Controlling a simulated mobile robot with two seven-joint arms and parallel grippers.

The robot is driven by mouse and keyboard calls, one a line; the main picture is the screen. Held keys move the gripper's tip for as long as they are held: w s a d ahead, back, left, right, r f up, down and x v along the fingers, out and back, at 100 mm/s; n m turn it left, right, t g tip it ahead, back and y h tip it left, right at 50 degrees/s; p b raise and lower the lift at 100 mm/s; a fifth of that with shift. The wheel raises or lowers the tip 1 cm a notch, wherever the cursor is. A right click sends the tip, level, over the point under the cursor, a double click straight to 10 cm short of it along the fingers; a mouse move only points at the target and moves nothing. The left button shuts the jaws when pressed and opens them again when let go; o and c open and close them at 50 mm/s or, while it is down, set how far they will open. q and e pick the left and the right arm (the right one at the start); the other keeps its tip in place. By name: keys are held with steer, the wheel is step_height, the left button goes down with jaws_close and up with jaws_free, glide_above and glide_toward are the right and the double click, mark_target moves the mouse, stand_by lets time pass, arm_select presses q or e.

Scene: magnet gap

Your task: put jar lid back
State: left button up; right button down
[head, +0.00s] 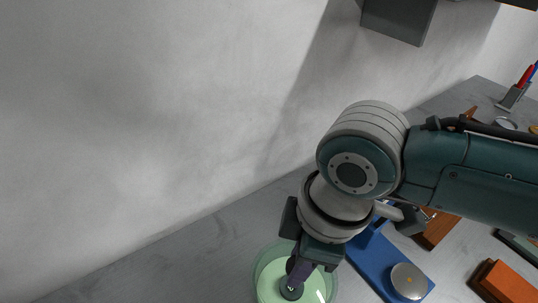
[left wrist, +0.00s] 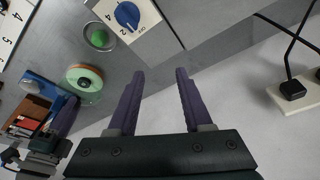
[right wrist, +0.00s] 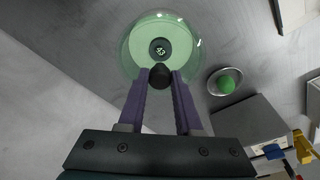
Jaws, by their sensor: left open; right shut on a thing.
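The pale green jar lid (right wrist: 143,44) has a dark knob (right wrist: 157,76). My right gripper (head: 290,285) is shut on that knob, its purple fingers reaching down from above in the head view. The clear glass jar (right wrist: 192,42) shows as a wider rim around the lid, at the bottom edge of the head view. I cannot tell whether the lid touches the jar's rim. The lid also shows in the left wrist view (left wrist: 73,76), beside my right gripper. My left gripper (left wrist: 158,72) is open and empty, away from the jar; it is outside the head view.
A small dish with a green ball (right wrist: 227,84) stands near the jar. A white panel with a blue dial (left wrist: 127,16) is beyond it. A blue board with a round silver part (head: 408,281) and an orange block (head: 508,283) lie right of the jar. A wall runs behind.

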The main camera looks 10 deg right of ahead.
arm_select(q)
steer(key=shift+d, duration=0.1)
arm_select(e)
steer(key=c, duration=0.6)
jaws_free()
steer(key=shift+f, duration=0.1)
steer(key=shift+r, duration=0.3)
step_height(320, 180, up, 11)
steer(key=d+p, duration=0.1)
steer(key=p, duration=0.2)
steer(key=s+a+m+t+y, duration=0.1)
steer(key=s+a+m+y, duration=0.15)
steer(key=s+m, duration=0.2)
arm_select(q)
step_height(320, 180, up, 2)
steer(key=shift+r, duration=0.25)
arm_select(e)
steer(key=s+d+m+t+h, duration=0.1)
steer(key=s+d+m+h, duration=0.2)
steer(key=s+d+m, duration=0.3)
steer(key=s+d, duration=0.1)
steer(key=d, duration=0.3)
steer(key=shift+s+d+r+t+h, duration=0.2)
steer(key=shift+s+d+t+h, duration=0.1)
steer(key=shift+t+h, duration=0.1)
steer(key=shift+m, duration=0.25)
